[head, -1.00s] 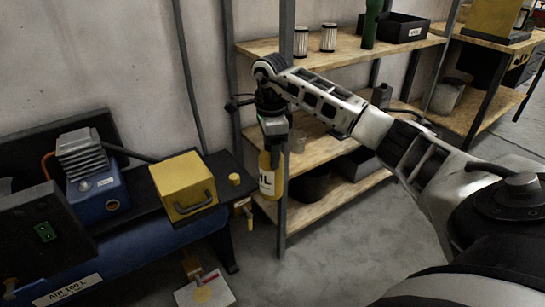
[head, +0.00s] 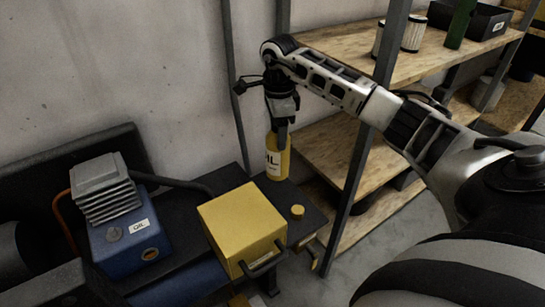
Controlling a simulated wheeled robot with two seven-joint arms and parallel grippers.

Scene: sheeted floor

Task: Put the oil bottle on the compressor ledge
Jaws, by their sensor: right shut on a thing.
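The yellow oil bottle (head: 276,162), with a white label, hangs upright in my right gripper (head: 281,128), which is shut on its top. In the head view the bottle is over or just behind the back right end of the dark compressor ledge (head: 228,176); I cannot tell whether its base touches the ledge. A yellow box with a black handle (head: 241,225) and a small yellow cap (head: 297,211) sit on the ledge in front of the bottle. The blue compressor pump (head: 128,232) with its grey finned head stands to the left. My left gripper is not in view.
A wooden shelf rack (head: 340,160) stands right of the ledge, its dark upright (head: 366,150) close to my right arm. White filters (head: 413,32), a green bottle (head: 460,22) and a black bin (head: 483,22) stand on its upper shelf. A wall is behind.

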